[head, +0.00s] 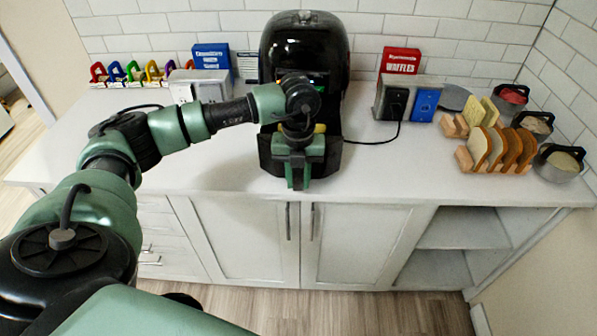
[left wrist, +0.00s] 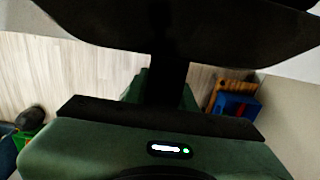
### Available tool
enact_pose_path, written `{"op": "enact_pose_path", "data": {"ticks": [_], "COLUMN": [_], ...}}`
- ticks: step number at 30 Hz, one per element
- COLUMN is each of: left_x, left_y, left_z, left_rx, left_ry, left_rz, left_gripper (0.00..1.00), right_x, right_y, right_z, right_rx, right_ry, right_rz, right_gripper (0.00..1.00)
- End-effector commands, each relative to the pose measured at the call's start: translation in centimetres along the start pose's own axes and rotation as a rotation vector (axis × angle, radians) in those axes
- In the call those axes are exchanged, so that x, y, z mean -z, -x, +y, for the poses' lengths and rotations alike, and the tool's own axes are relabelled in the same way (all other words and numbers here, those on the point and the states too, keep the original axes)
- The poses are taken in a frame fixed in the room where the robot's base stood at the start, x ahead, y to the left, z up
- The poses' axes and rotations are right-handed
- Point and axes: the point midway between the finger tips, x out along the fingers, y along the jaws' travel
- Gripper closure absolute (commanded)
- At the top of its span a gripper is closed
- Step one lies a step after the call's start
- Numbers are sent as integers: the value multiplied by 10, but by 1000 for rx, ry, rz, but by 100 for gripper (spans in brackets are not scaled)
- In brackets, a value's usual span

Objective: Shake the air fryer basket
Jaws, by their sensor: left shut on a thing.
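The black air fryer (head: 305,48) stands on the white counter against the tiled wall. The dark basket front (head: 328,156) shows low at the fryer's front, partly hidden behind my arm. I cannot tell whether the basket sits fully in. My left gripper (head: 298,178) is in front of it, shut on the basket handle, which the fingers mostly hide. In the left wrist view the basket (left wrist: 215,28) is a wide dark curved shape across the top. The dark handle (left wrist: 168,68) runs down from it to the green fingers. My right gripper is not in view.
Left on the counter (head: 420,165) are a coloured rack (head: 130,74), a blue box (head: 211,56) and a metal appliance (head: 205,88). Right are a red waffle box (head: 401,61), a wall-side outlet box (head: 395,98), bread slices (head: 498,148) and several pots (head: 560,162).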

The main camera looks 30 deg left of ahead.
Motion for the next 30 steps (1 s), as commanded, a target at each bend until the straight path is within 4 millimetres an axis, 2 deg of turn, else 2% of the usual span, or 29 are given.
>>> {"op": "enact_pose_path", "data": {"ticks": [2, 4, 10, 11, 13, 17, 23, 26, 30], "left_x": [-1, 0, 0, 0, 0, 0, 0, -1, -1], "left_y": [4, 5, 4, 4, 4, 4, 5, 13, 35], "left_z": [1, 1, 0, 0, 0, 0, 0, 0, 0], "left_rx": [0, 0, 0, 0, 0, 1, 1, 4, 5], "left_ry": [2, 2, 3, 3, 2, 2, 2, 2, 1], "left_rz": [-10, -10, -8, -8, -8, -9, -9, -12, -14], "left_gripper": [100, 100, 100, 72, 53, 53, 53, 53, 53], "right_x": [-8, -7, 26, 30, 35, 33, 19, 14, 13], "right_y": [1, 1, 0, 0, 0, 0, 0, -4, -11], "right_z": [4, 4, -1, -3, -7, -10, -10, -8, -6], "right_rx": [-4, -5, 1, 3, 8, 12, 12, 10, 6], "right_ry": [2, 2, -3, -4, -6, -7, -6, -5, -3], "right_rz": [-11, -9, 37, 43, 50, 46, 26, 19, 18], "right_gripper": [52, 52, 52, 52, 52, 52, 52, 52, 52]}}
